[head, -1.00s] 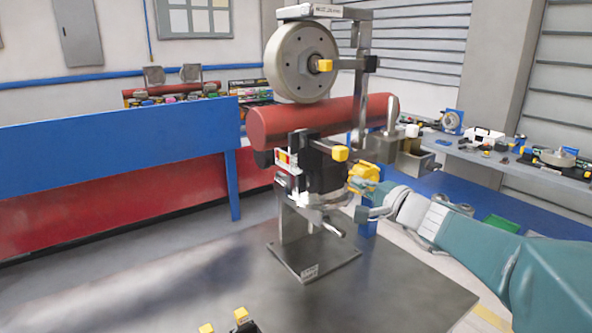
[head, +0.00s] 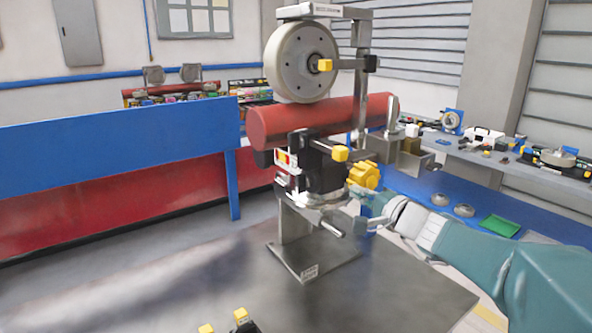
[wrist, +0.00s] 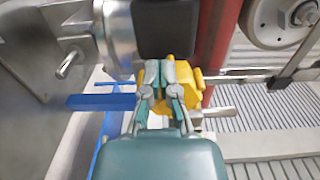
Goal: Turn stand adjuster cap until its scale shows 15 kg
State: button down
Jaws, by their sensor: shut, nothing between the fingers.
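The stand (head: 292,235) rises from the grey table and bears a red tube with a wheel above it. A yellow knob (head: 363,175), apparently the adjuster cap, sits on its right side; it also shows behind the fingers in the wrist view (wrist: 187,92). My gripper (head: 362,208) is just below the knob in the head view. In the wrist view its fingers (wrist: 160,72) are shut and empty, overlapping the knob's left part; I cannot tell whether they touch it. A small red and white plate (head: 286,160) is on the stand's left; no scale is readable.
The red tube (head: 310,118) and the wheel (head: 300,62) stand above the knob. A metal handle (head: 333,228) juts out below it, close to my gripper. A blue bench with a green tray (head: 499,226) lies behind my arm.

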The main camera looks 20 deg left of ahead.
jog(key=v, duration=0.6)
jog(key=shift+s+a, duration=0.15)
jog(key=shift+s, duration=0.1)
dwell(0.4)
jog(key=s+d+f+n+g+h, duration=0.2)
jog(key=s+f+n+g+h, duration=0.1)
jog(key=s, duration=0.5)
jog(key=s+d+f+n+g+h, duration=0.1)
jog(key=s+f+n+g+h, duration=0.2)
jog(key=s, duration=0.6)
jog(key=s+d+f+h, duration=0.3)
jog(key=s+d+h, duration=0.1)
jog(key=d, duration=0.3)
jog(key=s+d+f+n+h, duration=0.1)
jog(key=s+d+f+h, duration=0.3)
jog(key=s+d, duration=0.3)
jog(key=shift+s+d+n+t, duration=0.25)
jog(key=shift+d+n+t, duration=0.05)
